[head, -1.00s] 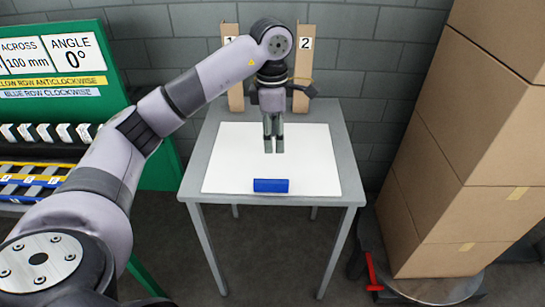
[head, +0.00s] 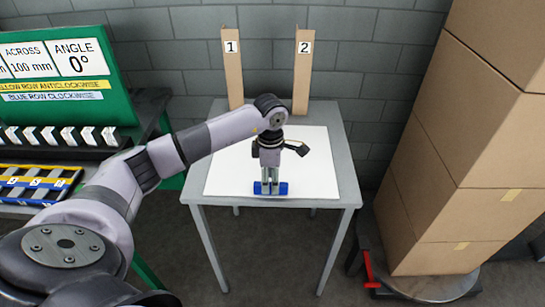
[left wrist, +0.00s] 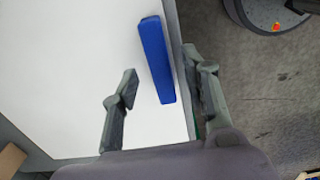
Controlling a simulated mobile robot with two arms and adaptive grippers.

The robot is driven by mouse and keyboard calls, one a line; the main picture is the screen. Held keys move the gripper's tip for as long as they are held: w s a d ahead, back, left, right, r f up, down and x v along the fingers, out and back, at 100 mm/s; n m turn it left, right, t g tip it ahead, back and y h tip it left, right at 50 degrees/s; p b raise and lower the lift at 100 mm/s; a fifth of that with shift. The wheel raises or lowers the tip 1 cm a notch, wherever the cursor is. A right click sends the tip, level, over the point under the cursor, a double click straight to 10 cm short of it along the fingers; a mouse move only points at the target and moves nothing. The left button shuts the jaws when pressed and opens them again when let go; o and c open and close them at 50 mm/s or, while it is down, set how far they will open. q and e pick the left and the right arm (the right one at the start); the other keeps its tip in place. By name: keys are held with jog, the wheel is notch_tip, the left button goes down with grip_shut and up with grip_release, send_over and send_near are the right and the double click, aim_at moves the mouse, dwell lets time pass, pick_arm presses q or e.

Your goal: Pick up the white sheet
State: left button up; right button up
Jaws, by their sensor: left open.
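The white sheet (head: 225,170) lies flat on a grey table (head: 352,185); it also fills much of the left wrist view (left wrist: 70,80). A blue bar (head: 284,188) lies on the sheet near its front edge. My left gripper (head: 270,187) points down at the blue bar and hides its middle in the head view. In the left wrist view, the open fingers (left wrist: 161,61) stand on either side of the blue bar (left wrist: 157,60). Whether they touch it I cannot tell. My right gripper is not in view.
Stacked cardboard boxes (head: 465,150) rise on the right. A green board (head: 60,80) and a rack of yellow and blue rows (head: 40,182) are on the left.

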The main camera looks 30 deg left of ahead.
pick_arm(q)
jog(key=shift+f+p, duration=0.3)
jog(key=shift+f, duration=1.25)
jog(key=shift+c, duration=0.2)
grip_shut()
